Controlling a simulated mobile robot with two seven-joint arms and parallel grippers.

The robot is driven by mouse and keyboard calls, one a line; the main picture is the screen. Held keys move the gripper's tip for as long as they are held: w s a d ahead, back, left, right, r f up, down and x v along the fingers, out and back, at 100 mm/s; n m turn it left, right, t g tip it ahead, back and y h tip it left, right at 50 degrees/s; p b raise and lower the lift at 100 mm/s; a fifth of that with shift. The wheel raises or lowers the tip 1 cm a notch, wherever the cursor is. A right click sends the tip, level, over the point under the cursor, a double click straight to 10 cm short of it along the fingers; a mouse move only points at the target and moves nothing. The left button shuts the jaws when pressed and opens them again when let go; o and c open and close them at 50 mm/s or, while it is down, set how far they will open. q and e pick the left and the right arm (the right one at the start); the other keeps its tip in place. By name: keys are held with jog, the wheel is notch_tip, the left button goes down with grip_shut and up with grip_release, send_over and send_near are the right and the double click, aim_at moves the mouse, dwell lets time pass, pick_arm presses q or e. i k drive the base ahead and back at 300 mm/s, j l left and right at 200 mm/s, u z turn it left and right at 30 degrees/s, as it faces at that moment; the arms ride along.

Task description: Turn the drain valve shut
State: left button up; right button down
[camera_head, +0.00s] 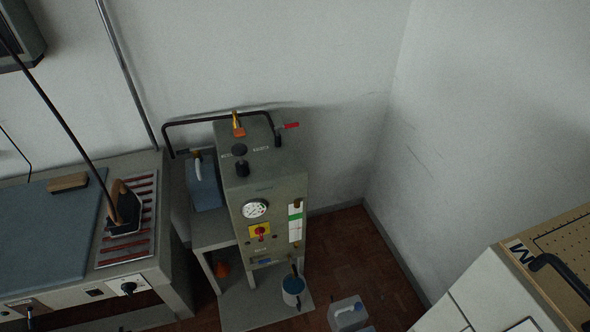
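The grey boiler cabinet (262,190) stands near the room's corner. On its front are a round gauge (256,209), a red knob on a yellow plate (260,231) and a sight-glass strip (295,222). A lever with a red handle (290,126) sits at its top right, on the black pipe. Neither of my grippers is in view.
An ironing table (45,240) with an iron (124,208) stands at the left. A blue-grey container (203,182) sits beside the cabinet. A white unit with a pegboard top (565,240) fills the lower right. Some floor between is clear.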

aim_at(293, 266)
jog(key=l+u, duration=0.1)
jog(key=i+j+u, duration=0.15)
jog(key=i+j, duration=0.25)
jog(key=i+j+u, duration=0.2)
jog(key=i, duration=0.35)
jog(key=j, duration=0.1)
